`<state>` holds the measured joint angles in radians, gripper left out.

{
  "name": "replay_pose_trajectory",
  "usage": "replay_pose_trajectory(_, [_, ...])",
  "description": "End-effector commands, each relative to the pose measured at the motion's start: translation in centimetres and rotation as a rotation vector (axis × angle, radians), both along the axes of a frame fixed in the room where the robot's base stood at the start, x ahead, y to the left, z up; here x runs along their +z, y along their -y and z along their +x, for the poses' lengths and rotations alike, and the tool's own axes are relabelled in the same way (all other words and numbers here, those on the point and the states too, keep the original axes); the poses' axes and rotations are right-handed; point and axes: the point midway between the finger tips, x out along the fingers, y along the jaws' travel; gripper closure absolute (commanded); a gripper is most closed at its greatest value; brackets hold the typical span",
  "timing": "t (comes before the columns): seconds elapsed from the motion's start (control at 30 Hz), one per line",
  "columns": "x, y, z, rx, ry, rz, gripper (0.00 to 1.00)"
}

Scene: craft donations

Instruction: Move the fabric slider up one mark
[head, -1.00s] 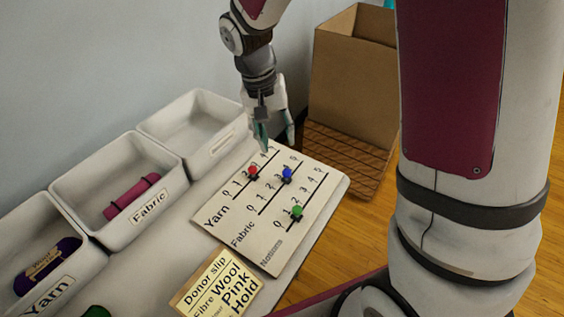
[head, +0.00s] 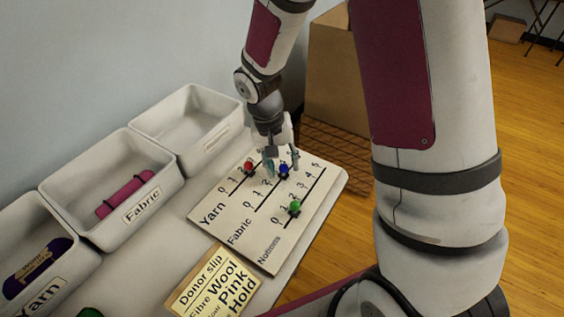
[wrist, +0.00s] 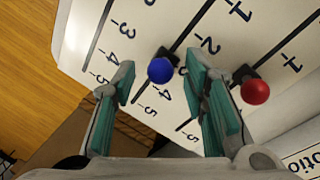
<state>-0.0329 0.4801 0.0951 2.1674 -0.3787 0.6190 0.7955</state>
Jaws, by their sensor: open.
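The fabric slider is a blue knob (head: 284,169) on a black base, on the middle line of the white board (head: 262,238). It sits past the 2 mark; its exact mark is hard to read. In the wrist view the blue knob (wrist: 160,69) lies between my two teal fingers, with gaps on both sides. My gripper (head: 282,166) is open, pointing down at the board around the knob. The red yarn knob (head: 249,167) is close outside one finger, also seen in the wrist view (wrist: 255,92). The green notions knob (head: 294,207) is on the nearest line.
Three white trays stand left of the board; the middle one, labelled Fabric (head: 142,205), holds a pink roll (head: 125,195). A donor slip (head: 212,284) reads Wool, Pink, Hold. A cardboard box (head: 337,85) stands behind the board.

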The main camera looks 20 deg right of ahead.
Motion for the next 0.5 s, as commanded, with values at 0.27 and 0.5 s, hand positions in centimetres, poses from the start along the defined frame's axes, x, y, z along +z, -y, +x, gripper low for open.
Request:
replay_pose_trajectory(0.27, [0.0, 0.0, 0.0, 0.0, 0.0, 0.0, 1.0])
replay_pose_trajectory(0.5, [0.0, 1.4, 1.1, -0.005, 0.001, 0.0, 1.0])
